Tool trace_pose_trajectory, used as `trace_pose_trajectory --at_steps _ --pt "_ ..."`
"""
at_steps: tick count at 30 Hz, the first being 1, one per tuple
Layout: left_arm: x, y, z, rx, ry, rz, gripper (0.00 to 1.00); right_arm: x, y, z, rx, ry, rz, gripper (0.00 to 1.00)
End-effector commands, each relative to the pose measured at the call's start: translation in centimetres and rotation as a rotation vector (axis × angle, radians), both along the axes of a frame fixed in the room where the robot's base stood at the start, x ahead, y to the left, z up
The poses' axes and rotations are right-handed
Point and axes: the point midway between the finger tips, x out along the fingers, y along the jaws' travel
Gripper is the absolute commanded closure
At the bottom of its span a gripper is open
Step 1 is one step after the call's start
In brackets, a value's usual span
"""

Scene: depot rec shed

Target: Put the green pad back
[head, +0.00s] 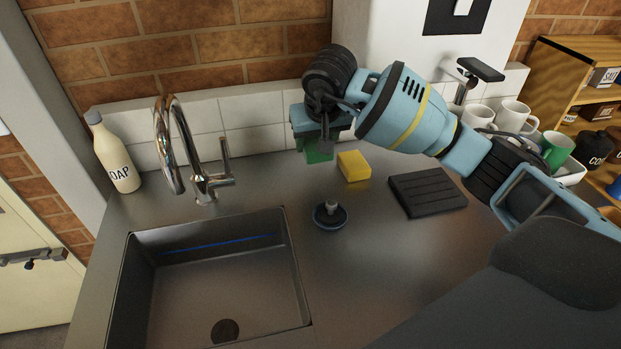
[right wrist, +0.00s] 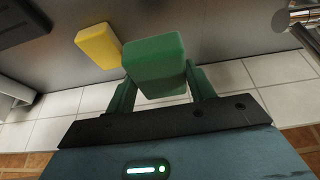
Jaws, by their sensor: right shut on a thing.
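The green pad (right wrist: 154,62) is a small block held between the two fingers of my right gripper (right wrist: 160,90), as the right wrist view shows. In the head view the green pad (head: 319,154) is partly hidden behind my right gripper (head: 323,143), at the back of the steel counter near the tiled wall. I cannot tell whether the pad touches the counter. A yellow sponge (head: 354,166) lies on the counter just right of the pad, apart from it; it also shows in the right wrist view (right wrist: 98,46). My left gripper is not in view.
A sink (head: 215,290) with a chrome tap (head: 205,185) is at the left, and a soap bottle (head: 117,160) stands behind. A sink plug (head: 330,214) and a dark ribbed mat (head: 428,192) lie on the counter. Mugs (head: 514,118) stand at the right.

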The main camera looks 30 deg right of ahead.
Motion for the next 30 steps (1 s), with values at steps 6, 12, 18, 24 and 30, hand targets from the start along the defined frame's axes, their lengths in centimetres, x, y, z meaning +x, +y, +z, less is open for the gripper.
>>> trace_pose_trajectory --at_steps 6,12,18,24,30 --pt "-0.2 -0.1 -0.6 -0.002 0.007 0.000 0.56 1.9 -1.0 0.5 0.012 0.001 -0.022 0.68" --pt "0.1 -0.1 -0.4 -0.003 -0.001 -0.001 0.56 2.1 -1.1 0.7 0.013 0.000 -0.025 0.68" --pt "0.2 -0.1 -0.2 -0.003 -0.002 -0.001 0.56 2.0 -1.0 -2.1 0.013 0.004 -0.024 0.68" --pt "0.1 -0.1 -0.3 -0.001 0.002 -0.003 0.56 2.0 -1.0 -5.0 0.013 0.002 -0.025 0.68" --pt "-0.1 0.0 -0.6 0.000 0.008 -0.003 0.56 2.1 -1.1 -5.5 0.013 -0.002 -0.025 0.68"
